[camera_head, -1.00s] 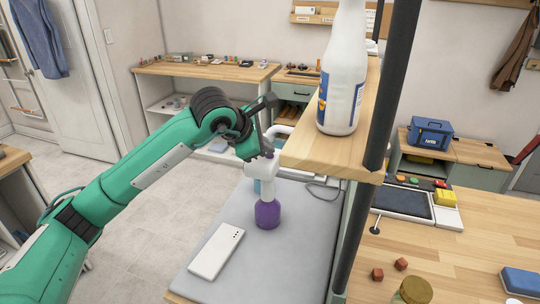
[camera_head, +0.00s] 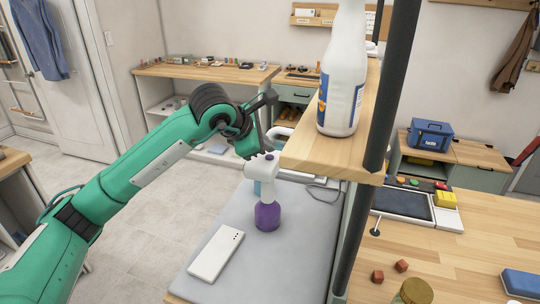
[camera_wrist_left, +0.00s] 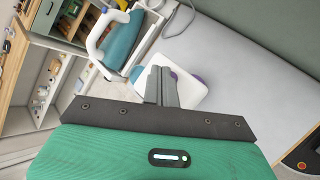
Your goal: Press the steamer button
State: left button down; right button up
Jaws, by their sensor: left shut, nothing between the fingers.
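The steamer (camera_head: 268,214) stands upright on the grey padded mat, with a purple base, a white neck and head, and a small purple part on top. My left gripper (camera_head: 264,148) is shut and empty, pointing down at the steamer's head; I cannot tell whether its tips touch. In the left wrist view, the shut fingers (camera_wrist_left: 161,86) overlap the white steamer head (camera_wrist_left: 188,95), which they partly hide. A bit of purple (camera_wrist_left: 198,78) shows beyond it. My right gripper is not in view.
A white phone-like slab (camera_head: 216,254) lies on the grey mat (camera_head: 290,255). A wooden shelf (camera_head: 310,160) with a white spray bottle (camera_head: 341,80) overhangs close to the right of the gripper. A teal and white iron (camera_wrist_left: 122,42) is beyond the steamer. A dark post (camera_head: 390,90) stands right.

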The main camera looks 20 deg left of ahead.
aim_at(266, 160)
pick_arm(q)
notch_tip(266, 160, up, 6)
jog(key=shift+p, duration=1.1)
